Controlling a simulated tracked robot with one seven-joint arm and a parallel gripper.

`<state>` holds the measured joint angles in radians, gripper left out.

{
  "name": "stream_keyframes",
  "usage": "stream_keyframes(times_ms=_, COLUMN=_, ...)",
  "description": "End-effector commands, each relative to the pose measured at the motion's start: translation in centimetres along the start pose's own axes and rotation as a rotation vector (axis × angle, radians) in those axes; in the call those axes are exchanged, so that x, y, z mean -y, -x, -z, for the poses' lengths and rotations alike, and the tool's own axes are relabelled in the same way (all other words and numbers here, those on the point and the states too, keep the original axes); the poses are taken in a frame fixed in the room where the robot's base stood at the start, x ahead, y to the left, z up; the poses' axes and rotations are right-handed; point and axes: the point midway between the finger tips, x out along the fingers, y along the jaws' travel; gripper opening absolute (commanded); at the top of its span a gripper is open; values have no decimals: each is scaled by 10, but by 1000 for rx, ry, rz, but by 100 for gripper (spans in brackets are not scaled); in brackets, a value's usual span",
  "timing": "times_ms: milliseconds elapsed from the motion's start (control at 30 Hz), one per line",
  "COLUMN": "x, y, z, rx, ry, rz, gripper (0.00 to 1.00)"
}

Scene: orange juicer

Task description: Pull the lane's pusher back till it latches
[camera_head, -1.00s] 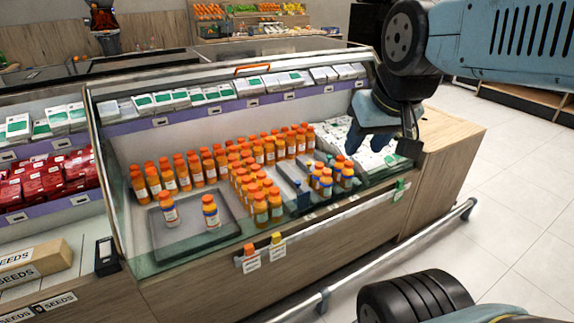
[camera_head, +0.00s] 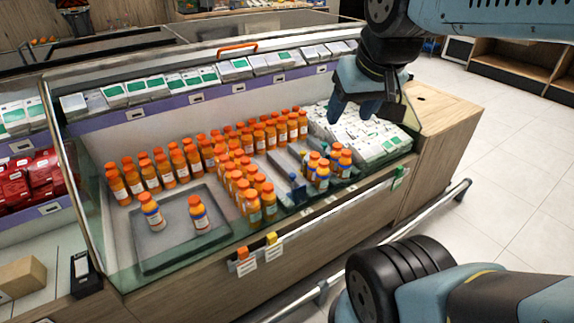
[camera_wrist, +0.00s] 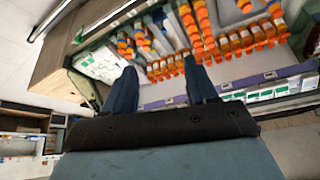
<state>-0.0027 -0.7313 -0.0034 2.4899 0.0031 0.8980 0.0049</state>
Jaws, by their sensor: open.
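A small dark-blue piece (camera_head: 298,190), which looks like the lane's pusher, stands near the front of a grey lane (camera_head: 285,163) in the display case. Juice bottles with orange caps flank it: rows to the left and a small group (camera_head: 330,168) just to the right. My gripper (camera_head: 352,106) is above the right part of the case, higher than the bottles and apart from the blue piece. In the wrist view my gripper's two blue fingers (camera_wrist: 162,82) are spread with nothing between them. I cannot make out the pusher in the wrist view.
Two bottles stand on a dark tray (camera_head: 160,258) at the left. White packs (camera_head: 365,138) fill the bin at the right. A glass front and a metal rail (camera_head: 400,226) run along the case. Open tiled floor (camera_head: 500,190) lies to the right.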

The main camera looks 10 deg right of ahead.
Motion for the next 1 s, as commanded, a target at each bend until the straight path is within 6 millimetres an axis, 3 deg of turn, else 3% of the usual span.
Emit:
stream_keyframes(times_ms=167, x=-1, y=-16, z=27, rx=44, ry=-32, rz=21, gripper=57)
stream_keyframes(times_ms=467, x=-1, y=-68, z=88, rx=140, ry=-128, rz=44, gripper=57)
stream_keyframes(times_ms=767, x=-1, y=-139, z=139, rx=235, ry=-222, rz=40, gripper=57)
stream_keyframes(times_ms=1000, x=-1, y=-209, z=168, rx=307, ry=-294, rz=18, gripper=57)
